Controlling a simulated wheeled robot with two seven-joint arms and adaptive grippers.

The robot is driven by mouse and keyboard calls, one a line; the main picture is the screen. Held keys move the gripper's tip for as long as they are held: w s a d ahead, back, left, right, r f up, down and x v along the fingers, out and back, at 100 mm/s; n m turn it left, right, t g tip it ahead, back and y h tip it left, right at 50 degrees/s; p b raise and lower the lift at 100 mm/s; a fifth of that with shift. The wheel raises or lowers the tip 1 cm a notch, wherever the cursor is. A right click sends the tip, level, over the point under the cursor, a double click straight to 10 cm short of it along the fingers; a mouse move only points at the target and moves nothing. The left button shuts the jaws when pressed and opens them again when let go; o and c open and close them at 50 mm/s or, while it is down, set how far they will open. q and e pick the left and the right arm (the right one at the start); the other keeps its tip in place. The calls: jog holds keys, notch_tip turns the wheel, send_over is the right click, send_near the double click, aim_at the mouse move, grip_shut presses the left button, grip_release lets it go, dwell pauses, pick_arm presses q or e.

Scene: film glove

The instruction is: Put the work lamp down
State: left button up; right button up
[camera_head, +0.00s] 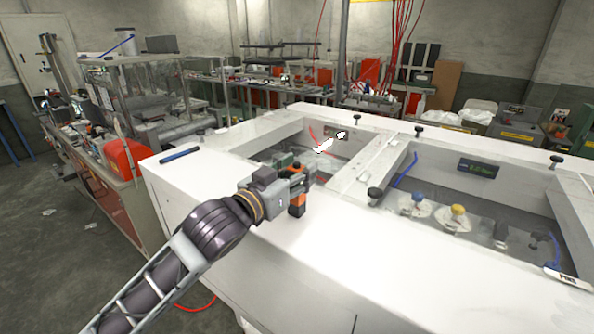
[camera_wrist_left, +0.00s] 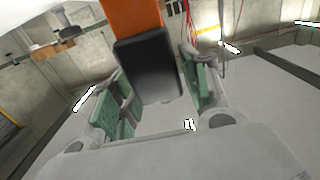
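The work lamp (camera_head: 297,202) is a small orange and black upright body at my left gripper (camera_head: 302,178), above the white bench top near its front left. In the left wrist view the lamp (camera_wrist_left: 147,62) comes down from the top edge, its black end between the green finger pads of my left gripper (camera_wrist_left: 160,95). The fingers look closed around it, though their contact is partly hidden behind the lamp. I cannot tell whether the lamp's lower end touches the bench. My right gripper is not in view.
The white bench (camera_head: 350,235) has a recessed bay beyond the gripper and another at right, holding a yellow-knobbed fitting (camera_head: 458,212) and a blue-knobbed one (camera_head: 418,199). A blue bar (camera_head: 180,156) lies at the left corner. The front top right of the lamp is clear.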

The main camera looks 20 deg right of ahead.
pick_arm(q)
jog(key=shift+o, duration=0.4)
jog(key=shift+r, duration=0.2)
jog(key=b+v, duration=0.1)
jog(key=v, duration=1.1)
jog(key=shift+b, duration=0.4)
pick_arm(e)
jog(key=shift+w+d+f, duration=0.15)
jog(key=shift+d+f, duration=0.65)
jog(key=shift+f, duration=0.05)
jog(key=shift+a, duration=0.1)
